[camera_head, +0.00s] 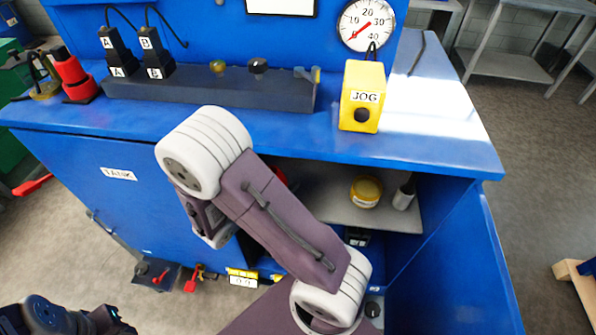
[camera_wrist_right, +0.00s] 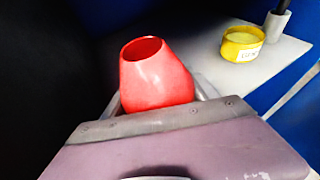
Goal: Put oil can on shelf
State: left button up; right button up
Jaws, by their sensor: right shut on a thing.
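A red, open-topped vessel, which I take to be the oil can (camera_wrist_right: 158,78), is held by my right gripper (camera_wrist_right: 155,103) in the right wrist view. The gripper's grey fingers show at both sides of its lower part. It stands roughly upright in the view. A bit of red (camera_head: 279,176) shows behind my right arm in the head view. The grey shelf (camera_head: 320,190) is inside the open blue cabinet; it also shows in the right wrist view (camera_wrist_right: 282,62). My left gripper (camera_head: 112,318) is at the lower left, away from the cabinet; its jaws are unclear.
A yellow tin (camera_head: 366,191) and a grey holder (camera_head: 403,198) stand on the shelf's right part. The blue bench top (camera_head: 420,140) overhangs it, with a yellow JOG box (camera_head: 362,95). Red tools (camera_head: 193,280) and a yellow-labelled block (camera_head: 243,277) are below.

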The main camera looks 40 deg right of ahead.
jog(key=b+x, duration=0.1)
jog(key=x, duration=0.8)
jog(key=shift+b, duration=0.4)
jog(key=shift+w, duration=0.1)
jog(key=shift+f, duration=0.1)
jog(key=o, duration=1.7)
jog(key=shift+c, duration=0.2)
